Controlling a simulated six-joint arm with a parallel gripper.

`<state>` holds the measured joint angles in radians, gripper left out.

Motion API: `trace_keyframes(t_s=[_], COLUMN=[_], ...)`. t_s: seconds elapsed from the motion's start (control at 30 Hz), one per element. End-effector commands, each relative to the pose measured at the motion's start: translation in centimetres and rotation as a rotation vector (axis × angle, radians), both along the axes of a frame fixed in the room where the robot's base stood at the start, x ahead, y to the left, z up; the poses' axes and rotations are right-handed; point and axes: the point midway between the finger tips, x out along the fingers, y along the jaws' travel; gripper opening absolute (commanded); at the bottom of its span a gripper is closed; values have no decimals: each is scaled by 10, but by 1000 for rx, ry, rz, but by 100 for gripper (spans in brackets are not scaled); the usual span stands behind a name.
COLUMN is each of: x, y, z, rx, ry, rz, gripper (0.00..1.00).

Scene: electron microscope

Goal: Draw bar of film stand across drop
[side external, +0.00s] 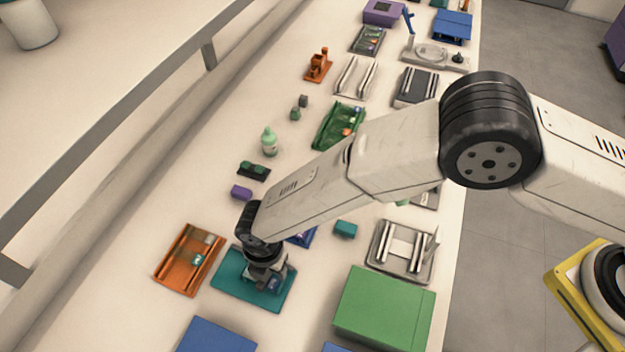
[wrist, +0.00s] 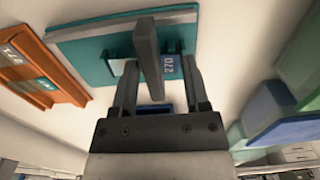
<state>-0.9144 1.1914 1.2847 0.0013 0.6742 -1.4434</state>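A teal plate (side external: 228,288), which I take to be the film stand, lies flat on the bench at lower left in the side view. It fills the top of the wrist view (wrist: 88,58). A grey bar (wrist: 148,55) shows between my fingers in the wrist view, with a blue block marked 270 (wrist: 170,67) beside it. My gripper (wrist: 159,66) points down over the plate. Its fingers are apart, with visible gaps on both sides of the bar. In the side view my wrist hides much of the plate and the fingers. I cannot make out a drop.
An orange tray (side external: 178,270) lies just left of the plate. A large green box (side external: 385,310) and a blue block (side external: 215,338) stand in front. A grey slotted rack (side external: 402,248) is to the right. A purple block (side external: 241,192) and a teal block (side external: 345,229) lie behind.

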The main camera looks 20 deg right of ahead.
Motion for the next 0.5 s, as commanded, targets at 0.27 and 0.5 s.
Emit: trace_keyframes(t_s=[0.27, 0.5], x=[2, 2], y=[1, 2], z=[2, 15], rx=[4, 6], ry=[-4, -6], rz=[-1, -1], gripper=[59, 59])
